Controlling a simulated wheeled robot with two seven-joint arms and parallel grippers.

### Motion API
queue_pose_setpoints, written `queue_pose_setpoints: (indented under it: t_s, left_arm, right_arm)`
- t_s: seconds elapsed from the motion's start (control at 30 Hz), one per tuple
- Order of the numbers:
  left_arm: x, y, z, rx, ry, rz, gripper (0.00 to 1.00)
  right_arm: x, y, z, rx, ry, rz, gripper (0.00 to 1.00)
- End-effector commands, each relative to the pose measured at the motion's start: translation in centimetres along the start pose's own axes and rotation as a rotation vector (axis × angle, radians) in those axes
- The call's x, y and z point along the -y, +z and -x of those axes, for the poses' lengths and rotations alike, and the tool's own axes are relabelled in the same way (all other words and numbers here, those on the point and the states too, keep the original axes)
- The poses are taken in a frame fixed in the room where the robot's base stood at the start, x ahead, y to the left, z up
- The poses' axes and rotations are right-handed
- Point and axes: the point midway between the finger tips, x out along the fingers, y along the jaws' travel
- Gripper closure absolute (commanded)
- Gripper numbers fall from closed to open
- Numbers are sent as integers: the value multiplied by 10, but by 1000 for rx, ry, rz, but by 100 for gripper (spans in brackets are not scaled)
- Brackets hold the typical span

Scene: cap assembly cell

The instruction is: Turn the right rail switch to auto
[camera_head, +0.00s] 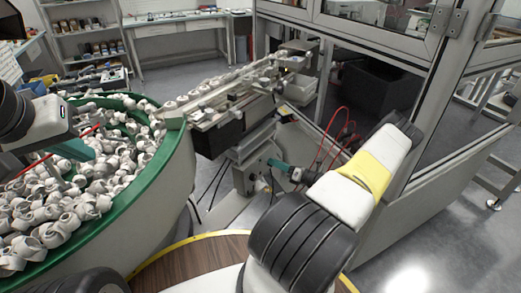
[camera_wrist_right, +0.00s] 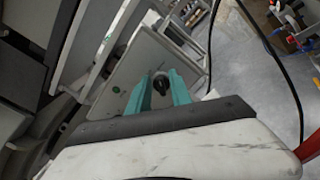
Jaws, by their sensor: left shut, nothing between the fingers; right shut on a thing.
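The right rail switch is a small black knob (camera_wrist_right: 160,84) on a grey control box (camera_wrist_right: 150,62) in the right wrist view. The box also shows in the head view (camera_head: 245,176), below the rail. My right gripper (camera_head: 274,163) reaches the box from the right. Its teal fingers (camera_wrist_right: 159,88) are on either side of the knob and shut on it. The knob's exact pointer direction and its labels are too small to read. My left gripper (camera_head: 80,152) is shut and empty, above the white caps in the round feeder at the left.
The green-rimmed feeder (camera_head: 178,150) full of white caps (camera_head: 60,215) fills the left. The rail (camera_head: 215,105) carries caps above the box. Red and black cables (camera_head: 335,135) hang near my right arm. A framed glass enclosure (camera_head: 420,60) stands at the right.

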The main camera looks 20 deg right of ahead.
Motion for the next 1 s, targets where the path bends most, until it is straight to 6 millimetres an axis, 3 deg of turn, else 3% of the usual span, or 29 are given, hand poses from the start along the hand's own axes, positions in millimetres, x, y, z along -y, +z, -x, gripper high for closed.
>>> queue_pose_setpoints:
  t_s: [0.3,0.77,0.8,0.9,1.0]
  left_arm:
    - [0,0,0,0,0,0,100]
    - [0,0,0,0,0,0,100]
    - [0,0,0,0,0,0,100]
    - [0,0,0,0,0,0,100]
    - [0,0,0,0,0,0,100]
  right_arm:
    - [2,-1,1,-1,-3,-105,100]
    - [2,0,1,-1,-3,-120,100]
    - [2,0,1,-1,-3,-120,73]
    - [2,0,1,0,-3,-119,53]
    - [2,0,1,0,-2,-119,53]
